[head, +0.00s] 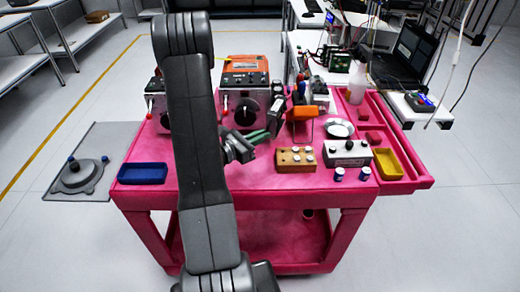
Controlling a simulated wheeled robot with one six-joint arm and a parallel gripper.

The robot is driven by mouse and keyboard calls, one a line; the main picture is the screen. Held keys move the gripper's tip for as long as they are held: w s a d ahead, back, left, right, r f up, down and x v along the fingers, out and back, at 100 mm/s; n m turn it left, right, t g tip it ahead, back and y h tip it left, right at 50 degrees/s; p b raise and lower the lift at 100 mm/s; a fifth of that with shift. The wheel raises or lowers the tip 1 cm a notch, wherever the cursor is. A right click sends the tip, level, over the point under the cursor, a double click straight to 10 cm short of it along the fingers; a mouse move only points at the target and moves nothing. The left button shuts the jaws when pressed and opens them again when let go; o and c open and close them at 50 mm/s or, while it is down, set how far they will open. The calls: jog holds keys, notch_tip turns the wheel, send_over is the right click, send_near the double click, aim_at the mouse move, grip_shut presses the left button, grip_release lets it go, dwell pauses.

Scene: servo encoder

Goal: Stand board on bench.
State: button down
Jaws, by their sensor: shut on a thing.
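My gripper (262,134) is over the middle of the pink cart, right of my arm. It is shut on a small dark flat piece with light specks (275,112), which appears to be the board. The piece is tilted up, and greenish parts show beside the jaws. Its lower edge and the grip itself are too small to make out clearly. The pink cart top (300,182) is the bench-like surface below. A white bench (300,44) stands behind it, with a green circuit board (330,57) on it.
An orange-topped machine (245,85) stands behind the gripper. An orange-handled tool (302,113), a wooden block with knobs (296,160) and a grey box (346,153) are to the right. A blue tray (142,173) sits at the left; bare pink surface lies in front.

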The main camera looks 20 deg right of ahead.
jog(key=shift+f, duration=2.85)
jog(key=shift+f, duration=0.1)
jog(key=c, duration=1.5)
grip_release()
jog(key=shift+c, duration=0.2)
jog(key=shift+a, duration=0.15)
